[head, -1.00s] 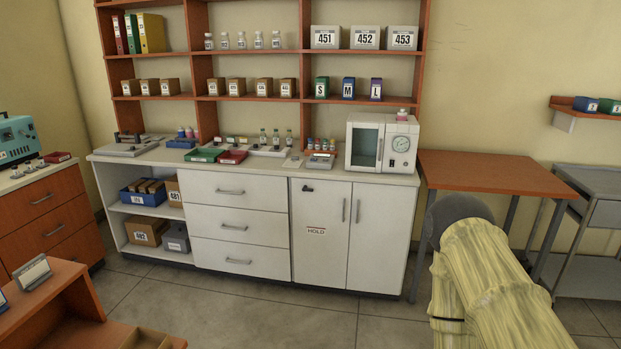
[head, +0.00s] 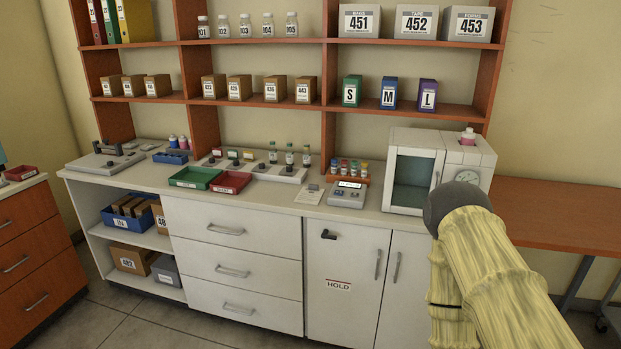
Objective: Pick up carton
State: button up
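Several small brown cartons with white number labels stand upright on the middle wall shelf: one (head: 214,88), a second (head: 239,89), a third (head: 275,89) and a fourth (head: 305,90). Three more brown cartons stand on the left shelf section, one of them the right-hand carton (head: 157,86). A larger brown carton (head: 130,258) sits low in the open cabinet at left, and another (head: 160,216) is partly cut off by the drawer unit. Which carton is meant cannot be told. My sleeved arm shows at the lower right, but my gripper is not in view.
The white counter (head: 265,205) below the shelves holds a green tray (head: 195,178), a red tray (head: 231,183), bottles, small devices and a white incubator (head: 413,167). Green, blue and purple boxes stand right of the cartons. A bare brown table (head: 560,213) is at right. Floor shows at lower left.

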aim_at(239, 87)
jog(key=i, duration=0.95)
jog(key=u, duration=0.05)
